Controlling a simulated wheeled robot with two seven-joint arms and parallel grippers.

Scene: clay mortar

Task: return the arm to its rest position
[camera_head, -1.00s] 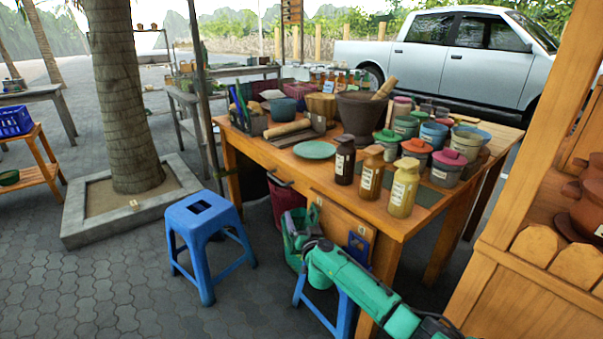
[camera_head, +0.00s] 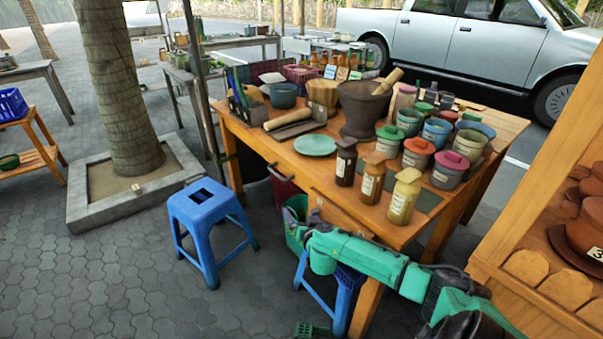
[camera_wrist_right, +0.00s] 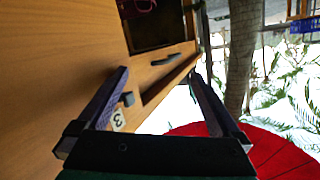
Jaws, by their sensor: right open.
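My right arm comes into the head view from the lower right, a green arm reaching left across the front of the wooden table (camera_head: 330,170). Its hand end is low by the table's front and hard to make out there. In the right wrist view my right gripper (camera_wrist_right: 159,74) is open, with two dark fingers spread apart and nothing between them. The wooden panel and a dark drawer-like opening (camera_wrist_right: 155,25) lie beyond the fingers. A label with a 3 (camera_wrist_right: 117,120) shows beside the left finger. My left gripper is not in view.
A blue stool (camera_head: 205,205) stands on the paving left of the table; another blue stool's legs are under my arm. Jars, bottles and a mortar (camera_head: 362,108) crowd the tabletop. A wooden shelf (camera_head: 525,300) with clay pots is close on the right. Paving at lower left is clear.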

